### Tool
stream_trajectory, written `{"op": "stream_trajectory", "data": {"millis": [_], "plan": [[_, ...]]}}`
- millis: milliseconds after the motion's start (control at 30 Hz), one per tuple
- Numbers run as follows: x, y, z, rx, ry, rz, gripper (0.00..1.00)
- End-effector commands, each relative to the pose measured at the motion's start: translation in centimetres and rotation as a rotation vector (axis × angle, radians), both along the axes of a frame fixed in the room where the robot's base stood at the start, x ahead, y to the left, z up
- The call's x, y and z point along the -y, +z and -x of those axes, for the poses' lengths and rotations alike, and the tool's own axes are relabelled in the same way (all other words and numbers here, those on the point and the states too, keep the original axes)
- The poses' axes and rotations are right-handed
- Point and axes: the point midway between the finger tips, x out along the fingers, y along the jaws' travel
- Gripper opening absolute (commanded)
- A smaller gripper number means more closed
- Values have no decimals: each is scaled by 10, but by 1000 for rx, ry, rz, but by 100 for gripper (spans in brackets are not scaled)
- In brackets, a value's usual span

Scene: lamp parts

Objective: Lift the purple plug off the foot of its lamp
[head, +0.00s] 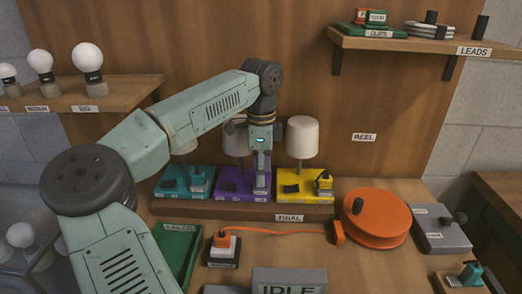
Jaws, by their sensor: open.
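The purple lamp foot (229,193) is the middle one of three on a wooden plinth. Its white shade (236,142) is partly hidden behind my arm. A small dark block (235,185) sits on the left part of this foot. My gripper (261,188) points down over the right part of the purple foot, with its jaws open. The purple plug cannot be made out; my gripper covers that part of the foot. I cannot tell whether the fingers are around the plug or touching it.
A teal foot (174,195) with a teal plug (197,180) is left; a yellow foot (300,197) with a yellow plug (324,183) is right. An orange reel (377,221) and its cable (280,232) lie in front. A green tray (176,245) is front left.

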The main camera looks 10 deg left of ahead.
Motion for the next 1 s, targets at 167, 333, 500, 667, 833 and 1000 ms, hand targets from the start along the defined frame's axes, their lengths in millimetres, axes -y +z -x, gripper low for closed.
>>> {"op": "stream_trajectory", "data": {"millis": [167, 333, 500, 667, 833, 1000], "plan": [[0, -16, 0, -1, -1, 0, 43], [0, -21, 0, 1, -1, 0, 43], [0, -21, 0, 1, 0, -1, 43], [0, -21, 0, 1, 0, -1, 33], [0, -20, 0, 1, 0, -1, 22], [0, -20, 0, 1, 0, -1, 11]]}}
